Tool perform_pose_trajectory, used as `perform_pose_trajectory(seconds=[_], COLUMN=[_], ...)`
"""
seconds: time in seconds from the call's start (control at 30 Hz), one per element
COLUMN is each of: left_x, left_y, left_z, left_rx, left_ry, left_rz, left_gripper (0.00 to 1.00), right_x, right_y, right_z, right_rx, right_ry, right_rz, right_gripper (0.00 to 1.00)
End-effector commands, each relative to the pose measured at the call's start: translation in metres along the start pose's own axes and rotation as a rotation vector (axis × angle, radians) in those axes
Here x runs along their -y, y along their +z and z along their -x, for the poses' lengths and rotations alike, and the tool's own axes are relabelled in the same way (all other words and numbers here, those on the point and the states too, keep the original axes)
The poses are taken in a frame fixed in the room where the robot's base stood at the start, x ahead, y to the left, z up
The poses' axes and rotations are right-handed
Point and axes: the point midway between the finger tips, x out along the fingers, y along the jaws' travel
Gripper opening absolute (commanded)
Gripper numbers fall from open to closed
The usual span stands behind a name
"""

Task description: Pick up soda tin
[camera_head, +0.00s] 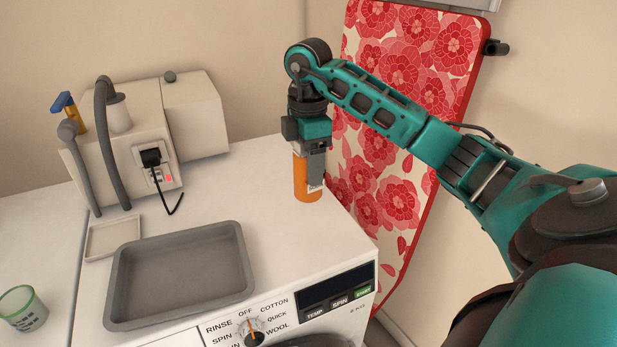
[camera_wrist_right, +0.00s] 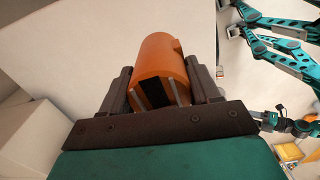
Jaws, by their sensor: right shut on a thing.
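The soda tin (camera_head: 305,186) is an orange cylinder, upright near the back right edge of the white washing machine's top in the head view. My right gripper (camera_head: 313,183) comes down on it from above and is shut on it, with its fingers on the tin's sides. In the right wrist view the orange tin (camera_wrist_right: 160,62) sits between the two dark fingers of the right gripper (camera_wrist_right: 162,85). I cannot tell whether the tin's base touches the top. My left gripper is not seen clearly in the head view.
A grey tray (camera_head: 180,275) lies at the front of the washing machine (camera_head: 290,245). A beige device (camera_head: 135,130) with hoses and a plug stands at the back left, beside a small pale dish (camera_head: 112,238). A green-rimmed cup (camera_head: 22,308) is far left. A red floral ironing board (camera_head: 400,120) stands right.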

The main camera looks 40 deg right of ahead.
Motion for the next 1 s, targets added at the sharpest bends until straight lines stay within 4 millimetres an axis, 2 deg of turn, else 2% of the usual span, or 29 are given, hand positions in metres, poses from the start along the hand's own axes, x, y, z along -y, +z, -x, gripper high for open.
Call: perform_pose_trajectory(seconds=[0.1, 0.3, 0.7, 1.0], left_x=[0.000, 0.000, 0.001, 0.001], left_y=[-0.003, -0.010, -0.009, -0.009], left_z=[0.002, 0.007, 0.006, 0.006], left_rx=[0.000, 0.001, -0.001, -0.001], left_ry=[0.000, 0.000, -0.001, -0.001], left_rz=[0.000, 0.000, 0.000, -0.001], left_gripper=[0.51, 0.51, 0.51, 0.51], right_x=[0.000, 0.000, -0.001, 0.000], right_y=[0.000, 0.001, 0.000, 0.000], right_z=[0.020, 0.048, 0.078, 0.092], right_rx=[0.000, 0.001, 0.000, 0.000], right_ry=[0.003, 0.003, 0.002, 0.001], right_rz=[0.001, 0.000, 0.001, 0.001], right_gripper=[0.27, 0.27, 0.27, 0.27])
